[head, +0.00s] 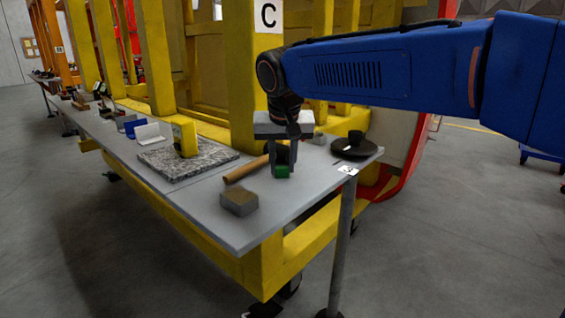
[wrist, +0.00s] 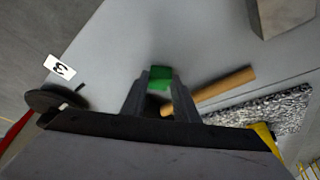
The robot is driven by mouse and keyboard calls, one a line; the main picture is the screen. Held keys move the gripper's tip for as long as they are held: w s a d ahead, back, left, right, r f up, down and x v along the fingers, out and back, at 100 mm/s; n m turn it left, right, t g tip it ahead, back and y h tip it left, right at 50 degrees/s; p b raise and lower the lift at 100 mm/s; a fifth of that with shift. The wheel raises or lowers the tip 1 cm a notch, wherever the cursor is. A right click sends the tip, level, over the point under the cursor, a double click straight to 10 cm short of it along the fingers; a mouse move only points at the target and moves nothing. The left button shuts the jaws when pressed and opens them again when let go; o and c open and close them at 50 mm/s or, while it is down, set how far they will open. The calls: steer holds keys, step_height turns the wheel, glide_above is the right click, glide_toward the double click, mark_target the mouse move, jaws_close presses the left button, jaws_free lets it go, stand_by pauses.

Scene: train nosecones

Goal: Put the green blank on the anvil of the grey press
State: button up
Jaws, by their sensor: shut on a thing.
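My gripper (head: 283,165) points down over the grey bench top near its right end. It is shut on the green blank (head: 282,172), which shows low between the fingertips. In the wrist view the green blank (wrist: 160,73) sits between the tips of my gripper (wrist: 160,84). I cannot tell whether the blank touches the bench. A dark object shows behind the fingers, partly hidden. I cannot clearly make out the grey press or its anvil. A grey block with a brownish top (head: 239,202) stands near the front edge, also at the wrist view's top right (wrist: 285,14).
A wooden rod (head: 246,168) lies left of my gripper. A speckled stone plate (head: 165,168) bears a yellow block (head: 185,137). A yellow post (head: 240,80) stands behind. The bench front is mostly clear.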

steer(key=o, duration=1)
steer(key=shift+r, duration=0.1)
steer(key=v, duration=1.2)
steer(key=s+d+f, duration=0.4)
steer(key=d+f, duration=0.2)
steer(key=d, duration=0.5)
steer(key=s+d+f, duration=0.5)
steer(key=d+f, duration=0.1)
steer(key=d, duration=0.5)
steer(key=shift+m+h, duration=0.3)
steer(key=shift+m, duration=0.4)
steer(key=s+d+f, duration=0.3)
steer(key=s+f, duration=0.1)
steer(key=f, duration=0.1)
steer(key=s+d+f, duration=0.4)
steer(key=s+f, duration=0.1)
steer(key=f, duration=0.1)
steer(key=s+d+f, duration=0.3)
steer(key=s+f, duration=0.1)
steer(key=f, duration=0.2)
steer(key=shift+s+d, duration=0.25)
steer(key=shift+s, duration=0.1)
steer(key=shift+o, duration=0.6)
steer(key=shift+s+d+f, duration=0.1)
steer(key=shift+s+f, duration=0.15)
steer(key=shift+f, duration=0.1)
